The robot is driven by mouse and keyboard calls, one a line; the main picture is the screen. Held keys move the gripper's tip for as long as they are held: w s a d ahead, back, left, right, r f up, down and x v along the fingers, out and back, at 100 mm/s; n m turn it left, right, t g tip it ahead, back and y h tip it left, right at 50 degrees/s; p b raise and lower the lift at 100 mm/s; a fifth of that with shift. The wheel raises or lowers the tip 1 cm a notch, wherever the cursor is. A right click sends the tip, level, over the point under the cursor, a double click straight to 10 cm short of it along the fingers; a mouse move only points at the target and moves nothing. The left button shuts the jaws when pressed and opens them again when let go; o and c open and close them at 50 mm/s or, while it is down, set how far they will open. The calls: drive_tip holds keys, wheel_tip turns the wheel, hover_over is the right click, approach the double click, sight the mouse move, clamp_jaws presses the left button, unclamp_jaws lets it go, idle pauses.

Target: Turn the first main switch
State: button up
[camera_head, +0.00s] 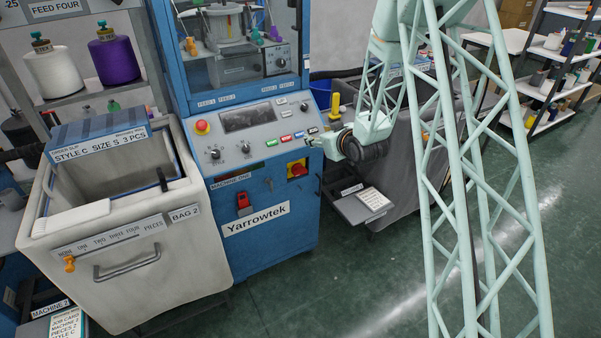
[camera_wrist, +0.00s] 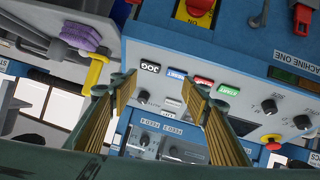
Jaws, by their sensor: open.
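The main switch (camera_head: 297,169) is a red knob on a yellow plate, on the blue front of machine one below the sloped control panel. In the wrist view the main switch (camera_wrist: 201,8) is at the top edge, partly cut off, with an upside-down ON label below it. My gripper (camera_head: 313,142) is in front of the panel's right end, above and to the right of the switch. In the wrist view my gripper (camera_wrist: 160,86) has its fingers spread, with nothing between them. It appears apart from the switch.
The control panel (camera_head: 255,125) carries coloured buttons, dials and a red emergency stop (camera_head: 202,126). A red item (camera_head: 243,202) hangs on the blue front. A grey shelf with a card (camera_head: 374,199) juts out at right. Bag 2 bin (camera_head: 120,255) stands at left.

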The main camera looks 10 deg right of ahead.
wheel_tip(320, 180, down, 12)
drive_tip(key=a+t+y, duration=0.1)
drive_tip(key=t+y, duration=0.1)
drive_tip(key=t+y+p, duration=0.1)
drive_tip(key=t, duration=0.1)
approach(302, 173)
drive_tip(key=s+r, duration=0.1)
drive_tip(key=s, duration=0.1)
drive_tip(key=shift+s+d+f+m, duration=0.35)
drive_tip(key=shift+f+m, duration=0.05)
drive_tip(key=shift+f, duration=0.1)
drive_tip(key=shift+w, duration=0.15)
drive_tip(key=shift+b+x, duration=0.3)
drive_tip(key=shift+x, duration=6.45)
drive_tip(key=shift+a+r, duration=0.1)
drive_tip(key=shift+a, duration=0.05)
drive_tip(key=c, duration=0.6)
